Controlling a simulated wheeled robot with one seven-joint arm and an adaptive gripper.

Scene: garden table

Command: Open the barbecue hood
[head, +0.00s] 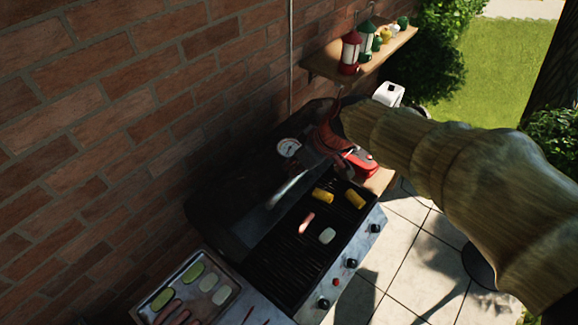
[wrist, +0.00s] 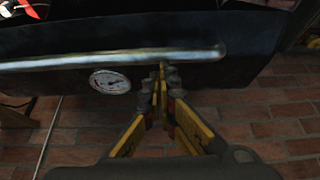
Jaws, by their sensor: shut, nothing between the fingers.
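The black barbecue hood (head: 235,205) stands raised and tilted back toward the brick wall in the head view, leaving the grill grate (head: 275,255) uncovered. Its silver handle (head: 290,188) and round gauge (head: 289,149) face outward. In the wrist view the hood (wrist: 255,60) fills the upper part, with the handle bar (wrist: 110,60) across it and the gauge (wrist: 110,81) beside the bar. My gripper (wrist: 166,78) is shut and empty, its fingertips at the handle's right part in that view. Whether they touch the bar I cannot tell.
Corn, a sausage and a pale piece of food lie on the grate. A tray (head: 238,292) of food stands at the left of the barbecue. A wall shelf (head: 375,55) with lanterns is behind my arm. The brick wall (head: 130,110) is close behind the hood.

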